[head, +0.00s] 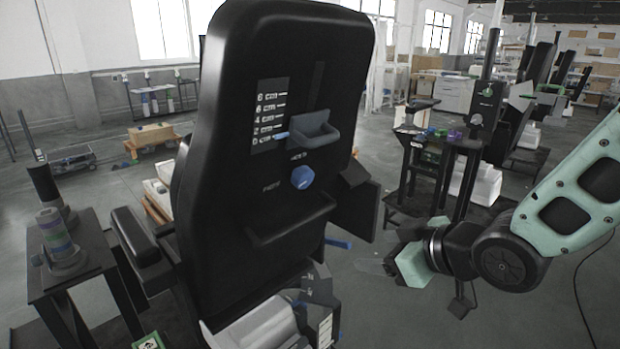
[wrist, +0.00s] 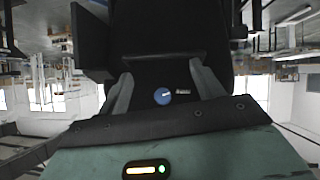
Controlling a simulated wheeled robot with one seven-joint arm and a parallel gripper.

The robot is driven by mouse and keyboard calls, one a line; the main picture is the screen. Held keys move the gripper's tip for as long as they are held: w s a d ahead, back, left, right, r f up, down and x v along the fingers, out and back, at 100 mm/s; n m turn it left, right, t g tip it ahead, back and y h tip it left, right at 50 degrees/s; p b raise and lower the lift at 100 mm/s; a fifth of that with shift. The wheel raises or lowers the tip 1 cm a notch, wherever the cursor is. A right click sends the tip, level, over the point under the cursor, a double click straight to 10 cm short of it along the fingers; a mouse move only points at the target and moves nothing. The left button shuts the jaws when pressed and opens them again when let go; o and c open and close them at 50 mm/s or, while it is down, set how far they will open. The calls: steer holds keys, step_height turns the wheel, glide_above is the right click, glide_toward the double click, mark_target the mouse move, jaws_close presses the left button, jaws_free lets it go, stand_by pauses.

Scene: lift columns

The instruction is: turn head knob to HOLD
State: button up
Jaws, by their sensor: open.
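The blue head knob (head: 302,177) sits on the black upright panel (head: 225,225), below a grey cup-shaped slider (head: 314,130). One small white label is above the knob and another to its left; both are too small to read surely. In the wrist view, which looks upside down, the knob (wrist: 162,97) shows a pale mark pointing right, towards a blurred label (wrist: 183,92). My gripper (head: 376,266) is low and right of the panel, apart from the knob. In the wrist view my gripper (wrist: 161,72) is open, its fingers either side of the knob's image, with nothing between them.
A centimetre scale (head: 268,115) is beside the slider. A ledge (head: 290,220) juts out below the knob. A dark side flap (head: 354,208) and a blue lever (head: 338,243) stick out between the panel and my gripper. A small table (head: 75,270) stands at left.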

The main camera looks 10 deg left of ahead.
steer(key=w+r+n+t+y, duration=0.2)
steer(key=w+r+y, duration=0.2)
steer(key=y, duration=0.1)
steer(key=y+p, duration=0.1)
steer(key=p, duration=0.6)
glide_toward(307, 179)
steer(key=shift+t, duration=0.3)
steer(key=x, duration=0.7)
steer(key=shift+w+a+f, duration=0.1)
steer(key=shift+w+a, duration=0.05)
steer(key=shift+a, duration=0.2)
steer(key=shift+p+x, duration=0.3)
steer(key=shift+x, duration=0.45)
steer(key=shift+f, duration=0.1)
steer(key=shift+c, duration=0.4)
steer(key=c, duration=0.9)
